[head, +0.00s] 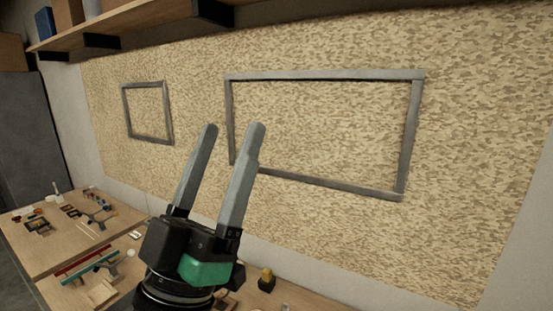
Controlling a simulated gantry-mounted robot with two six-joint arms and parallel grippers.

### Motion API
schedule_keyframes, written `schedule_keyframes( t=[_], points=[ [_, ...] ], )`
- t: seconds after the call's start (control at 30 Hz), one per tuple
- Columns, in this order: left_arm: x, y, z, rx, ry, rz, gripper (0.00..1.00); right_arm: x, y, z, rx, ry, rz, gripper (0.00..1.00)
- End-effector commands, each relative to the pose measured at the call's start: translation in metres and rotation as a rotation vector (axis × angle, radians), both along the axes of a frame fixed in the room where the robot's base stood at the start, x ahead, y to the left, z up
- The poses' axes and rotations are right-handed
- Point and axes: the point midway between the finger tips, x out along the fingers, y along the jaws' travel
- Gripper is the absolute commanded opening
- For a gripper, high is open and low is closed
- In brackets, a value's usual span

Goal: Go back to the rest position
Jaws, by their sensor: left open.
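My left gripper (231,129) stands large in the lower middle of the head view, pointing up. Its two long grey fingers are spread apart with nothing between them. A green patch shows on its dark body. Behind the fingers is a tan, mottled wall panel (330,130) with a large grey rectangular frame (325,75) on it. The gripper covers part of that frame's left and lower edges. My right gripper is not in view.
A wooden worktop (45,258) with several small parts and tools is at the lower left. A small black and yellow item (267,280) sits right of my gripper. A smaller frame (126,112) is on the wall. A wooden shelf (130,20) runs along the top left.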

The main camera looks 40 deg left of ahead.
Motion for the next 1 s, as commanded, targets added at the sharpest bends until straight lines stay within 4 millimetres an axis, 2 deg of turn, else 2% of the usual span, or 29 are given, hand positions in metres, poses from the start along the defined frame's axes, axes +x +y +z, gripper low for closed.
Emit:
schedule_keyframes(
  t=[0.03, 0.1, 0.17, 0.23, 0.43, 0.53, 0.67, 0.9, 1.0],
  points=[
    [0.001, -0.026, 0.006, 0.031, 0.036, -0.073, 0.75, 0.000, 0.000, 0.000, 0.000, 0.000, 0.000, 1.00],
    [0.002, -0.052, 0.008, 0.083, 0.083, -0.138, 0.75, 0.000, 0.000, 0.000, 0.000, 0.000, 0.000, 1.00],
    [0.003, -0.065, 0.008, 0.115, 0.105, -0.169, 0.75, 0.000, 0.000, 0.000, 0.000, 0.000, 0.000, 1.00],
    [0.003, -0.070, 0.008, 0.129, 0.116, -0.180, 0.75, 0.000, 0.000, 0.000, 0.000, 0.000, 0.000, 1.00],
    [0.004, -0.070, 0.007, 0.128, 0.118, -0.177, 0.75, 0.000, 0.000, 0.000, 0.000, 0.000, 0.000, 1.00],
    [0.004, -0.069, 0.017, 0.127, 0.118, -0.177, 0.75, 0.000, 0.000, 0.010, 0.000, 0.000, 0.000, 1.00],
    [0.004, -0.069, 0.055, 0.127, 0.118, -0.177, 0.75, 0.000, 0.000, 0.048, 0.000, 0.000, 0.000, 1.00],
    [0.004, -0.069, 0.158, 0.126, 0.118, -0.176, 0.75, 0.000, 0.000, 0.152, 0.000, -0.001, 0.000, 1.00],
    [0.004, -0.069, 0.182, 0.126, 0.118, -0.176, 0.75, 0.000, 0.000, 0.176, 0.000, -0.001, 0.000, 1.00]
  ],
)
